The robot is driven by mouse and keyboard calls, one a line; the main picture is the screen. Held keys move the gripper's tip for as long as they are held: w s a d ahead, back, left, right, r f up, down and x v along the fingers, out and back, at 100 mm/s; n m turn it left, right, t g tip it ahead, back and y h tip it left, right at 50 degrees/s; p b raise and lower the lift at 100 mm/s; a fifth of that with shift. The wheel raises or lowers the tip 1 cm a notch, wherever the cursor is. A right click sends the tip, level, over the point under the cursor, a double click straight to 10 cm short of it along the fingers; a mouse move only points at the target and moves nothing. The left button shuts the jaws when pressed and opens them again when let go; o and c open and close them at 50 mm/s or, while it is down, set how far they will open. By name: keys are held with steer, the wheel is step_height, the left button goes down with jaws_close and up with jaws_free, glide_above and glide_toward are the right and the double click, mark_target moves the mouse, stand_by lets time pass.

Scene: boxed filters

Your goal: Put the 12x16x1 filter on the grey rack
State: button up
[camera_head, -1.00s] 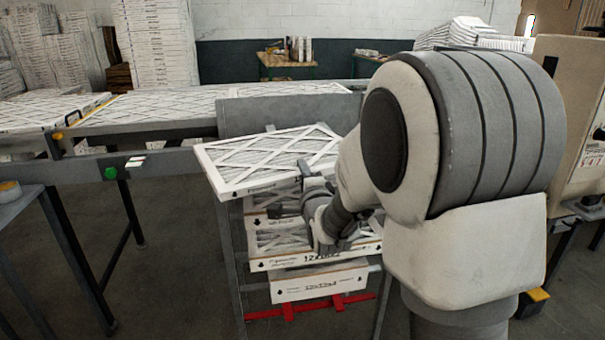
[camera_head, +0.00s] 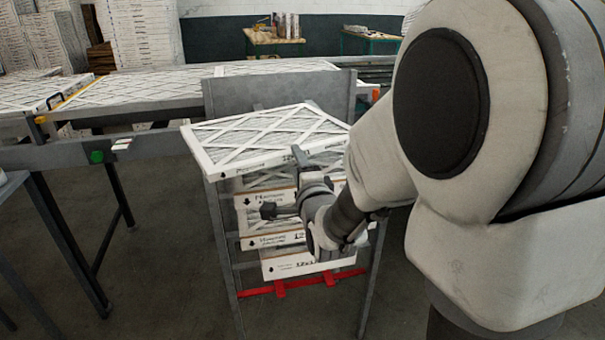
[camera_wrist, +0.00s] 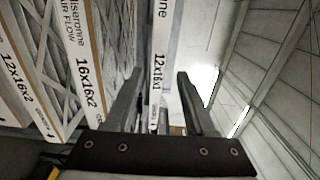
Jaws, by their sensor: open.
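The 12x16x1 filter (camera_wrist: 158,70) shows its thin white labelled edge between my two fingers in the wrist view. In the head view it appears to be the top filter (camera_head: 235,160), a white-framed panel with a lattice face, lying over a grey metal stand (camera_head: 225,262). My gripper (camera_head: 283,183) is open at its front edge, one finger above and one below. The wrist view also shows my gripper (camera_wrist: 160,78) with a gap beside the edge. My gripper hides part of the front label. I cannot tell whether the stand is the grey rack.
Below are thicker filters, including a 16x16x2 (camera_wrist: 85,60) and a 12x16x2 (camera_wrist: 20,78). A red bar (camera_head: 305,282) crosses the stand low down. A grey conveyor (camera_head: 155,142) carrying filters runs behind and left. A table (camera_head: 265,42) stands at the back.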

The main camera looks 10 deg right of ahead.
steer(key=s+b, duration=0.4)
steer(key=s, duration=0.1)
steer(key=shift+s, duration=0.1)
